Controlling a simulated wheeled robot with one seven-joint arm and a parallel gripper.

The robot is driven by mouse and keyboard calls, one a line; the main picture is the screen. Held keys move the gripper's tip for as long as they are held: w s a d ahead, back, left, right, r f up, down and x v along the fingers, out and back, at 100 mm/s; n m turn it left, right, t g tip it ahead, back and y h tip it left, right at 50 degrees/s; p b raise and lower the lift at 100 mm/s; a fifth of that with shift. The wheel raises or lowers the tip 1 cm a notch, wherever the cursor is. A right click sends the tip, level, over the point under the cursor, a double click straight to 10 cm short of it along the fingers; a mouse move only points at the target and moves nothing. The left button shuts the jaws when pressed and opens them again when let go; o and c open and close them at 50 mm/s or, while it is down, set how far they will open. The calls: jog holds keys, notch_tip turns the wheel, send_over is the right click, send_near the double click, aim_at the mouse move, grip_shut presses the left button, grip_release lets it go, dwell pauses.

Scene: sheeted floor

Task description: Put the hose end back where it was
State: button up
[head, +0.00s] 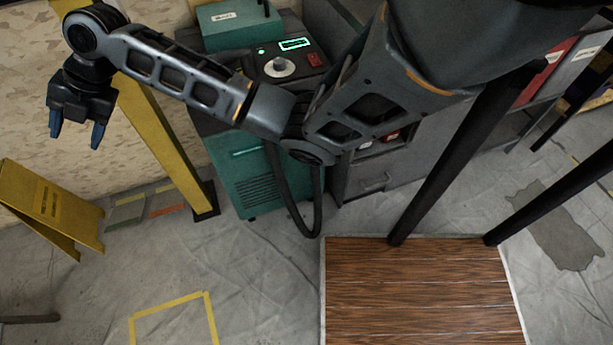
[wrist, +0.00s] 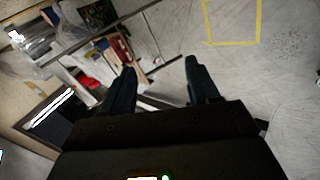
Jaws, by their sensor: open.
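A black hose (head: 313,215) hangs in a loop in front of the green machine (head: 258,205) and nearly reaches the floor. Its upper parts pass behind my arm, and I cannot make out its loose end. My gripper (head: 77,132) is at the upper left of the head view, well left of the hose and machine. Its two blue fingers are apart with nothing between them. In the wrist view the fingers (wrist: 160,66) are also spread and empty, and no hose shows there.
A yellow post (head: 165,140) stands between my gripper and the machine. A yellow folding sign (head: 48,207) stands at the left. Grey drawers (head: 365,180) adjoin the machine. A wooden platform (head: 420,295) lies front right.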

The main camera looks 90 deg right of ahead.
jog(key=s+a+f+m+t, duration=0.25)
jog(key=a+m, duration=0.25)
jog(key=a, duration=0.5)
jog(key=s+a+f+m+t, duration=0.25)
jog(key=a+m, duration=0.25)
jog(key=a, duration=0.5)
jog(key=s+a+f+m+t+h, duration=0.15)
jog(key=s+m, duration=0.25)
jog(key=s, duration=0.4)
jog(key=s+a+f+m+h, duration=0.1)
jog(key=s+a+m, duration=0.15)
jog(key=s, duration=0.65)
jog(key=s+d+r+m, duration=0.1)
jog(key=s+d+r, duration=0.1)
jog(key=s, duration=0.5)
jog(key=s+d+r+m, duration=0.1)
jog(key=s+d+r, duration=0.1)
jog(key=s+r, duration=0.3)
jog(key=s+d+r+m+t, duration=0.1)
jog(key=s+d+r, duration=0.1)
jog(key=s, duration=0.7)
jog(key=shift+s+d+r+m+h, duration=0.15)
jog(key=shift+s+r+m+h, duration=0.25)
jog(key=shift+r, duration=0.35)
